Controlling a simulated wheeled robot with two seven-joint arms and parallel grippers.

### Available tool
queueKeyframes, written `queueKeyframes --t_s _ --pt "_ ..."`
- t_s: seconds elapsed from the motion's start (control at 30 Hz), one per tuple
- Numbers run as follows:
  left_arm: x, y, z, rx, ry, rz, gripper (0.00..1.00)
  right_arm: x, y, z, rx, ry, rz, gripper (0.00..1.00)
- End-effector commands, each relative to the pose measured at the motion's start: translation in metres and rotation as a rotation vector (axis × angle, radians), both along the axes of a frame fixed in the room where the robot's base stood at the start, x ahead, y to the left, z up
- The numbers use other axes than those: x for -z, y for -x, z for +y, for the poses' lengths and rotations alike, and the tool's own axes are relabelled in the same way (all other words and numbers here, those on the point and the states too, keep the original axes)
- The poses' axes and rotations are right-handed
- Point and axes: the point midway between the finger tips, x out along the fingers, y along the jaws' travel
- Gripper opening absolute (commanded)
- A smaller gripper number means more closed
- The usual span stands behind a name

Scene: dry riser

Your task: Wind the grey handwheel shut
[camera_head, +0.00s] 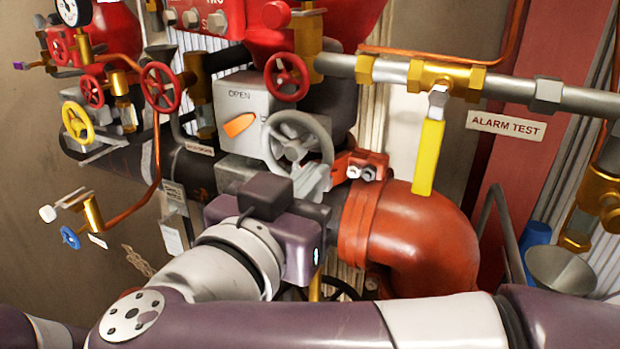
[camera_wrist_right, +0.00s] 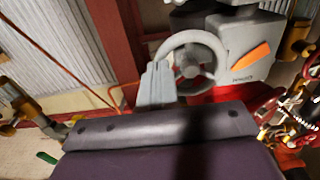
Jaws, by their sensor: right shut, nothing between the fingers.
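The gearbox bears an orange pointer (camera_head: 239,125) just below the word OPEN; a second label is mostly hidden by the wheel. My right gripper (camera_head: 314,181) is shut and empty at the wheel's lower right rim. In the right wrist view its light grey fingers (camera_wrist_right: 157,82) stand beside the left part of the handwheel rim (camera_wrist_right: 192,62). I cannot tell whether they touch it. My left gripper is out of view.
A red pipe elbow (camera_head: 415,235) lies right of my wrist. A yellow lever (camera_head: 428,157) hangs from the brass valve above it. Several small red handwheels, one of them (camera_head: 287,77) just above the grey wheel, and a yellow handwheel (camera_head: 77,122) crowd the upper left.

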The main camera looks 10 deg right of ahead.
Motion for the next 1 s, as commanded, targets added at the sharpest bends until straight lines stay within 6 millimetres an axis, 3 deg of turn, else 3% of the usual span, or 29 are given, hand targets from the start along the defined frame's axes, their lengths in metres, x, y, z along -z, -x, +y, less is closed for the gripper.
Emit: queueKeyframes --t_s 0.2,0.47,0.53,0.6,0.67,0.73,0.87,1.0 --pt "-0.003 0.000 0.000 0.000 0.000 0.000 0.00 0.000 0.025 0.019 -0.005 0.002 0.001 0.00" --pt "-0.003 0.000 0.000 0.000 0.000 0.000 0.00 0.000 0.028 0.020 -0.002 0.000 0.000 0.00" --pt "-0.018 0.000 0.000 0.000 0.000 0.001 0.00 -0.016 0.031 0.025 -0.023 -0.001 -0.001 0.00" --pt "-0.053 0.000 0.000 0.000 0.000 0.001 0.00 -0.046 0.042 0.035 -0.092 0.022 0.009 0.00" --pt "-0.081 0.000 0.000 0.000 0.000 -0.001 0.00 -0.057 0.053 0.041 -0.172 0.055 0.022 0.00" --pt "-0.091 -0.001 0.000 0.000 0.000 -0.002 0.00 -0.046 0.061 0.041 -0.237 0.062 0.024 0.00" --pt "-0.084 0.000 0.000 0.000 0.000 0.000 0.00 -0.016 0.060 0.033 -0.263 0.024 0.011 0.00" --pt "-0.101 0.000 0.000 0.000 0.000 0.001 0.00 -0.035 0.036 0.032 -0.258 0.000 0.000 0.00"
